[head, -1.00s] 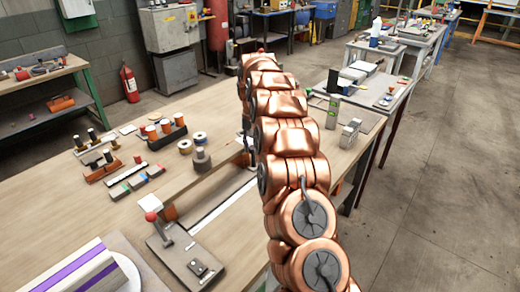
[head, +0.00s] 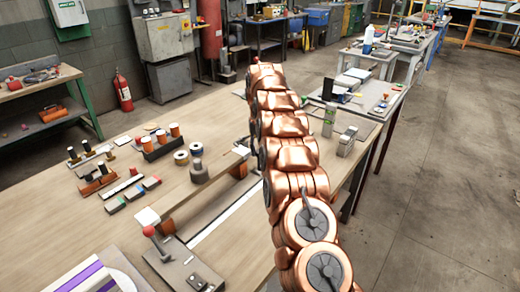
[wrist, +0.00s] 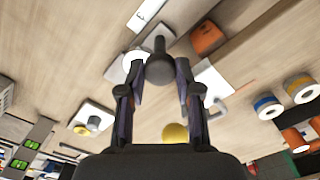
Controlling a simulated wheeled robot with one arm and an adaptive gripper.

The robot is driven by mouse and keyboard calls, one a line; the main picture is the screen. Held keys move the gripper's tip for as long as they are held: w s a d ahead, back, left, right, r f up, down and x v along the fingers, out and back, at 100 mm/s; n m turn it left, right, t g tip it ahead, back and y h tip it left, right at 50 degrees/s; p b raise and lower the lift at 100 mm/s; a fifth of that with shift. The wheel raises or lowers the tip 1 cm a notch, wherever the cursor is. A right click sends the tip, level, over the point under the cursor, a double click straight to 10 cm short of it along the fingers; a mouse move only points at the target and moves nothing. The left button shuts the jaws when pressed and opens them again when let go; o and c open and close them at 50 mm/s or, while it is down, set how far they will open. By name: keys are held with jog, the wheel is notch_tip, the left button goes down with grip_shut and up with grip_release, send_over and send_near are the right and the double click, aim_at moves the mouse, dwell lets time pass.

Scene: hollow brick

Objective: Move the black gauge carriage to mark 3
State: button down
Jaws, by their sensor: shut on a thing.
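In the wrist view my gripper (wrist: 160,80) has its two fingers closed around a dark, round-headed knob (wrist: 158,66) with a short stem. It looks like the grip of the black gauge carriage; the fingers and knob hide much of what is below. In the head view my copper arm hides the gripper and the carriage. A long pale strip (head: 218,216) runs along the bench beside my arm. It may be the gauge's scale; no mark numbers are readable.
The wooden bench (head: 55,222) holds a raised board (head: 188,196) with a grey knobbed piece (head: 198,172), tape rolls (head: 181,158), a black rack of orange cylinders (head: 160,146) and a red-knobbed lever (head: 149,231). Bare wood lies at the left.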

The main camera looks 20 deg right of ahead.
jog(key=c, duration=0.9)
grip_release()
jog(key=shift+w+d, duration=0.1)
jog(key=shift+d, duration=0.15)
jog(key=shift+o, duration=0.6)
jog(key=shift+a, duration=0.15)
